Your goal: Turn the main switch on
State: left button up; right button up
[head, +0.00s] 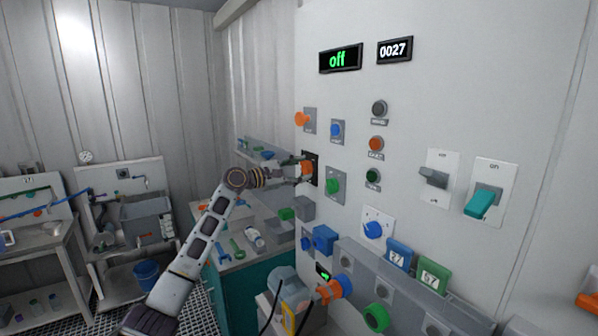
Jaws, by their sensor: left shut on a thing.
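An orange knob (307,168) sits on a black plate (313,182) near the left edge of the white panel. My left gripper (300,172) reaches it from the left and is shut on it. The fingers partly hide the knob, and I cannot read how far it is turned. A display (340,58) at the top of the panel reads "off" in green. I see no readable label naming the main switch. My right gripper is not in view.
A counter (397,52) reads 0027. Several coloured knobs and buttons surround the orange knob, including a green one (333,185) close on its right. Two lever switches, grey (433,177) and teal (481,203), are farther right. A bench (240,262) with tools stands below my left arm.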

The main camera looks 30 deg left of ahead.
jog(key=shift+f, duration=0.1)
pick_arm(q)
jog(key=shift+d+f+m+b, duration=0.1)
jog(key=shift+m+b, duration=3.35)
jog(key=shift+m, duration=4.55)
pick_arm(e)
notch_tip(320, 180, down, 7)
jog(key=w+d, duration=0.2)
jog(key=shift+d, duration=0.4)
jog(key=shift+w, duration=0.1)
